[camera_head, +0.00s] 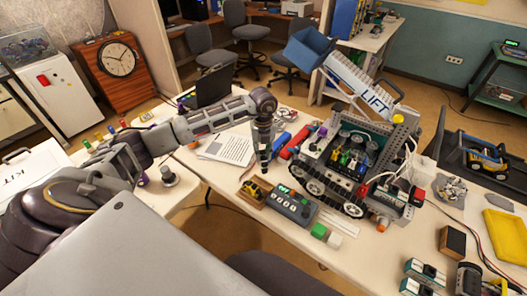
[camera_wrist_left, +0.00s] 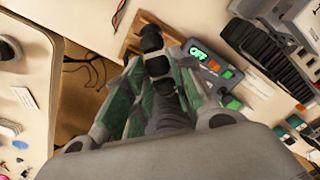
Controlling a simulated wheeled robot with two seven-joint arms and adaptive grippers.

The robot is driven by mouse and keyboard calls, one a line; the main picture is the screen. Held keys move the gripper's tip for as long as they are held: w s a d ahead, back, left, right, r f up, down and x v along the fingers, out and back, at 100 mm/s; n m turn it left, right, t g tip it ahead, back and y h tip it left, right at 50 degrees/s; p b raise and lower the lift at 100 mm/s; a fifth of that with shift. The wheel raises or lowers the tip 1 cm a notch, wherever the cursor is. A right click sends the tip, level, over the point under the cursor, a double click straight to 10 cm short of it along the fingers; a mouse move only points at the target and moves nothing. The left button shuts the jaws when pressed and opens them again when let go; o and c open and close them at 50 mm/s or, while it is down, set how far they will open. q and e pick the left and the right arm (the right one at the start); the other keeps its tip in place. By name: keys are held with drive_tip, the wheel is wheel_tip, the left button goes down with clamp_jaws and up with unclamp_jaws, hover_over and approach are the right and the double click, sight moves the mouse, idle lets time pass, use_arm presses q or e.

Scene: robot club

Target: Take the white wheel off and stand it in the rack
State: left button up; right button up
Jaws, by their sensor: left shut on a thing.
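My left gripper (camera_head: 264,168) points down over the table, close to a small wooden holder (camera_head: 248,199). In the left wrist view the fingers (camera_wrist_left: 152,45) are shut on a small dark thing over the wooden holder (camera_wrist_left: 133,28). I cannot tell whether that thing is the white wheel. The holder looks like the rack; a yellow and dark piece shows in it. My right gripper is out of view.
A grey control box (camera_head: 292,207) with a green display stands right beside the holder. Paper sheets (camera_head: 228,149) lie left of the gripper. Red and blue tools (camera_head: 290,142) lie behind. The table's front edge is near.

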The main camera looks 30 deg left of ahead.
use_arm(q)
drive_tip(key=n, duration=0.1)
drive_tip(key=f+n, duration=0.1)
drive_tip(key=n, duration=0.2)
drive_tip(key=shift+a+f, duration=0.2)
drive_tip(key=shift+f, duration=0.1)
drive_tip(key=shift+a+f+n+b, duration=0.1)
drive_tip(key=shift+f+n+b, duration=0.1)
drive_tip(key=shift+f+n, duration=0.4)
drive_tip(key=shift+d+f+n+b, duration=0.1)
drive_tip(key=shift+f+n+b, duration=0.05)
drive_tip(key=shift+n, duration=0.7)
drive_tip(key=shift+a+f+n+b, duration=0.1)
drive_tip(key=shift+f+n+b, duration=0.1)
drive_tip(key=shift+f+n, duration=0.4)
drive_tip(key=shift+r+n, duration=0.2)
drive_tip(key=shift+n, duration=0.05)
drive_tip(key=shift+s+f, duration=0.1)
drive_tip(key=shift+f+b, duration=1.45)
drive_tip(key=shift+f, duration=0.65)
drive_tip(key=shift+r, duration=0.1)
drive_tip(key=shift+f+b, duration=0.75)
drive_tip(key=shift+f, duration=0.95)
idle(1.0)
